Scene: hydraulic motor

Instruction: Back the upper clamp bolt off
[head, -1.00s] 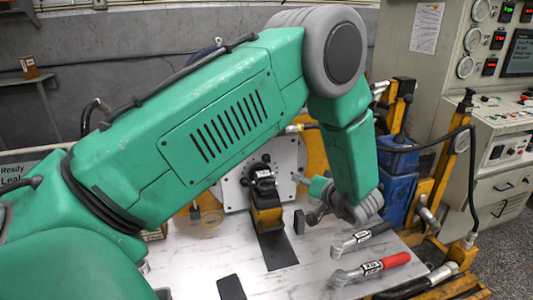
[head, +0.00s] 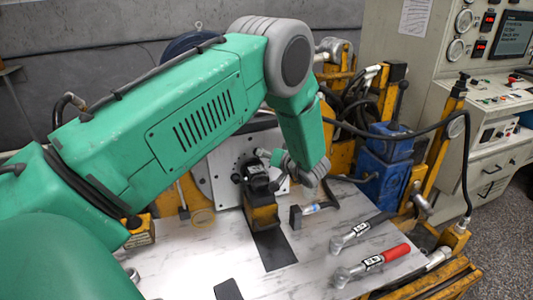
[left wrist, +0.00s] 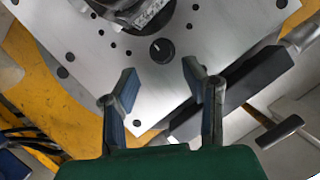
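A pale plate (head: 222,170) with bolt holes stands upright behind the bench, and the black motor (head: 258,178) sits against it above a yellow bracket (head: 262,214). In the left wrist view the plate (left wrist: 95,70) fills the middle, with part of the motor (left wrist: 140,12) at the top. A dark round bolt head (left wrist: 162,50) shows below the motor; I cannot tell whether it is the upper clamp bolt. My left gripper (left wrist: 160,73) is open and empty, its fingertips either side of the line to that head. In the head view my left gripper (head: 277,158) is partly hidden by its wrist. My right gripper is not in view.
A hammer-like tool (head: 315,208) lies near the plate. A blue pump (head: 387,160) and yellow frame posts stand at right, with a control cabinet (head: 480,110) beyond.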

